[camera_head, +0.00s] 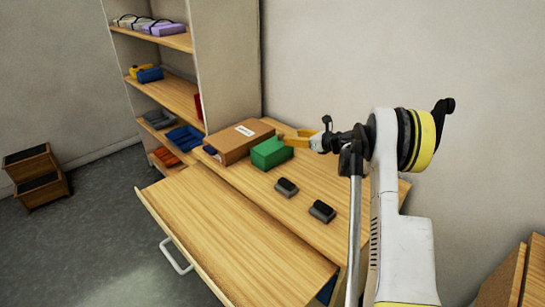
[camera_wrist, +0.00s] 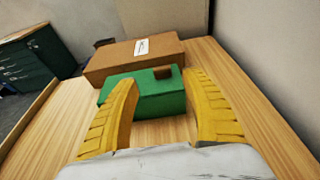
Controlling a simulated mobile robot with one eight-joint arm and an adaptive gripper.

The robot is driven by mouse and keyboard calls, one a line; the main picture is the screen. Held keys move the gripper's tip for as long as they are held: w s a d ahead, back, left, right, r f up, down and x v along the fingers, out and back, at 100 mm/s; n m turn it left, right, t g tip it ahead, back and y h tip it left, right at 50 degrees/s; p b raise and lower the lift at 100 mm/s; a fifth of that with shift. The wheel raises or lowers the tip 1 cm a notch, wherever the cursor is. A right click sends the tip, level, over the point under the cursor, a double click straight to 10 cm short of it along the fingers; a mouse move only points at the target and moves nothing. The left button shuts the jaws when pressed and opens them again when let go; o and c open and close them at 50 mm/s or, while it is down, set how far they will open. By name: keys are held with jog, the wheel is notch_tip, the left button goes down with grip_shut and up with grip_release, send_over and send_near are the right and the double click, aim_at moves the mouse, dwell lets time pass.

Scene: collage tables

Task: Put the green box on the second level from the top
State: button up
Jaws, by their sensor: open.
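A green box (camera_head: 271,153) sits on the wooden table, just in front of a brown cardboard box. The gripper is open and holds nothing. The shelf unit (camera_head: 228,60) stands at the back left; its second level from the top (camera_head: 178,92) holds a yellow and a blue item.
The brown cardboard box (camera_head: 235,143) lies between the green box and the shelf. Two small dark objects (camera_head: 286,187) (camera_head: 322,211) lie on the table. A pulled-out drawer or lower board (camera_head: 230,240) extends at the front. Wooden crates (camera_head: 35,175) stand on the floor at left.

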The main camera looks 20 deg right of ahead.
aim_at(282, 135)
jog(key=b+x, duration=0.1)
jog(key=x, duration=0.3)
jog(key=b+x, duration=0.2)
jog(key=x, duration=0.1)
jog(key=shift+w+f, duration=0.35)
jog(key=shift+r, duration=0.1)
grip_shut()
